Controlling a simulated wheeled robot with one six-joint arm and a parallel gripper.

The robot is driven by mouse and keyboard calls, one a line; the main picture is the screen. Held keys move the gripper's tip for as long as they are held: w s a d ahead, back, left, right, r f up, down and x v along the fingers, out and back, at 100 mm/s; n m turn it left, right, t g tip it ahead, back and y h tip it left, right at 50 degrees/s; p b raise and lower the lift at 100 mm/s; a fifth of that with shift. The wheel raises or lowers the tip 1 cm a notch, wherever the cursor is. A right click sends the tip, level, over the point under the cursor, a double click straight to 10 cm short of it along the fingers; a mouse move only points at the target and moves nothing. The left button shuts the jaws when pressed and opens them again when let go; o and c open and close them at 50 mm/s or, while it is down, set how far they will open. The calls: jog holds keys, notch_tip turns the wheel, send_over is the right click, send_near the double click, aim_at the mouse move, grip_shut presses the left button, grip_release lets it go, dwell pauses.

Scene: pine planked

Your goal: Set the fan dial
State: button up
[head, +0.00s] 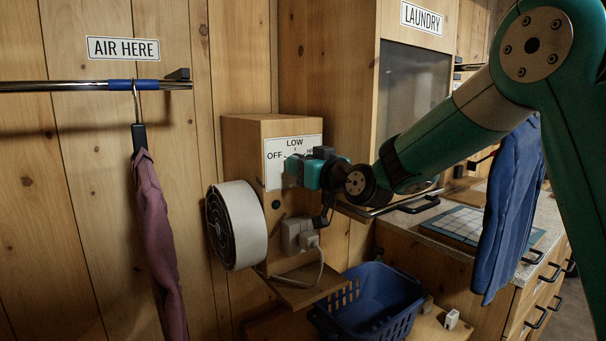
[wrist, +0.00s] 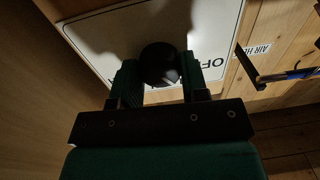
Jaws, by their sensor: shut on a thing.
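The fan dial (wrist: 158,60) is a dark round knob in the wrist view, set on a white label plate. The plate (head: 313,140) reads OFF and LOW in the head view, with a third mark partly hidden by my gripper. My gripper (head: 292,168) is at the plate, and its jaws (wrist: 160,75) are shut on the dial, one finger on each side. The dial is hidden behind the gripper in the head view, and I cannot tell which mark it points to. The round fan (head: 240,225) with a pale rim sits left of and below the plate.
A socket with a plug (head: 300,236) is below my gripper, above a small wooden shelf (head: 305,290). A blue basket (head: 370,300) stands lower right. A mauve garment (head: 158,230) hangs from the rail (head: 60,86) at left. A blue garment (head: 510,200) hangs near the right-hand counter.

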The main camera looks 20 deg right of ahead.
jog(key=m+b, duration=0.2)
jog(key=m, duration=0.4)
jog(key=shift+f+m, duration=0.15)
jog(key=shift+m, duration=0.15)
dwell(0.4)
jog(key=o, duration=0.9)
jog(key=shift+o, duration=0.2)
jog(key=b+v, duration=0.6)
jog(key=v, duration=1.1)
jog(key=shift+s+a, duration=0.2)
jog(key=shift+s, duration=0.1)
